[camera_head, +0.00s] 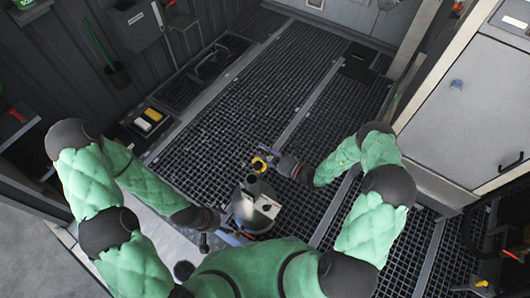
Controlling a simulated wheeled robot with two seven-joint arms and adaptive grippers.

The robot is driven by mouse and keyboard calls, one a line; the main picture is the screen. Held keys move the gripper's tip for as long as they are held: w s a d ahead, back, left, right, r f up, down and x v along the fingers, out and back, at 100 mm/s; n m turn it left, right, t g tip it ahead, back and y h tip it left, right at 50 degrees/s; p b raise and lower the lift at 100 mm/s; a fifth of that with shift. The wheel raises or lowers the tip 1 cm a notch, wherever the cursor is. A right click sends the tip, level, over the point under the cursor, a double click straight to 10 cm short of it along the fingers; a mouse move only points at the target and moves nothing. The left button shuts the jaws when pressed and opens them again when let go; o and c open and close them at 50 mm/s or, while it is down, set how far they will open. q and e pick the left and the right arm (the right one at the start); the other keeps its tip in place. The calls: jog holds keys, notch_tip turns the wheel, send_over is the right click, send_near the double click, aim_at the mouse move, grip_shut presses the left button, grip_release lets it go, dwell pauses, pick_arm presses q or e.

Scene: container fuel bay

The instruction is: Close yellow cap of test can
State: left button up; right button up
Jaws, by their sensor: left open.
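The test can (244,212), a grey metal vessel with a dark neck, stands over the floor grating in front of me, low in the middle of the head view. The yellow cap (259,164) shows just beyond the neck, apart from it in the picture; how it joins the can is too small to tell. My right gripper (269,156) is beside the yellow cap, coming in from the right; whether its fingers touch or grip it is unclear. My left gripper (208,238) is open, low at the left of the can, partly blurred into the dark parts there.
Dark grating (240,110) covers the floor, with free room beyond the can. A recess with a yellow and a white block (146,123) lies at the left wall. A grey cabinet (465,110) stands at the right. A wall box (136,25) hangs at upper left.

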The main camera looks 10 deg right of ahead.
grip_shut()
